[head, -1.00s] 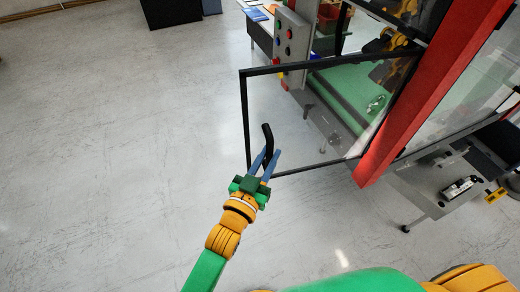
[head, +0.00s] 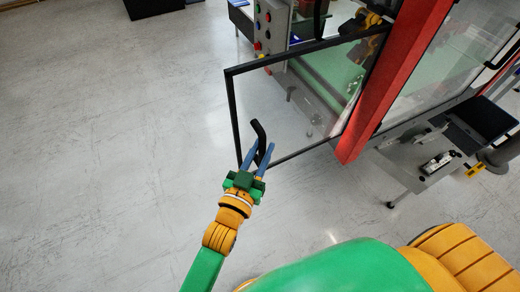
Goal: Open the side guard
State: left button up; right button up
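The side guard (head: 228,110) is a clear panel in a thin black frame. It stands swung out from the red post of the machine, reaching left over open floor. Its black bent handle (head: 256,128) is near the lower left corner of the frame. My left gripper (head: 262,148) reaches up from below, with its two blue fingers on either side of the handle. The fingers look spread, with a gap beside the handle; whether one touches it is unclear. My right gripper is out of view.
A red post (head: 400,70) stands right of the guard. A grey button panel (head: 270,28) is behind it. A grey side table (head: 425,165) on legs is at the right. The floor to the left is clear.

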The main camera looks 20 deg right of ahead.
pick_arm(q)
jog(key=shift+o, duration=1.3)
jog(key=shift+d, duration=0.1)
jog(key=shift+d+f, duration=0.1)
jog(key=v, duration=0.7)
jog(key=shift+b, duration=0.3)
jog(key=s+a+f+n+g+y, duration=0.1)
jog(key=a+f+g+y, duration=0.3)
jog(key=f, duration=0.8)
jog(key=s+a+f+n+g+y, duration=0.1)
jog(key=s+a+f+y, duration=0.15)
jog(key=a+f, duration=0.75)
jog(key=s+a+f+n+g+y, duration=0.2)
jog(key=s+a+f, duration=0.4)
jog(key=s+f, duration=0.3)
jog(key=s+a+f+n+g+y, duration=0.1)
jog(key=s+a+f+g+y, duration=0.2)
jog(key=s+f, duration=0.6)
jog(key=s+a+g, duration=0.2)
jog(key=s+a, duration=0.1)
jog(key=shift+s+a+n+g, duration=0.3)
jog(key=shift+s+n, duration=0.05)
jog(key=shift+n, duration=0.05)
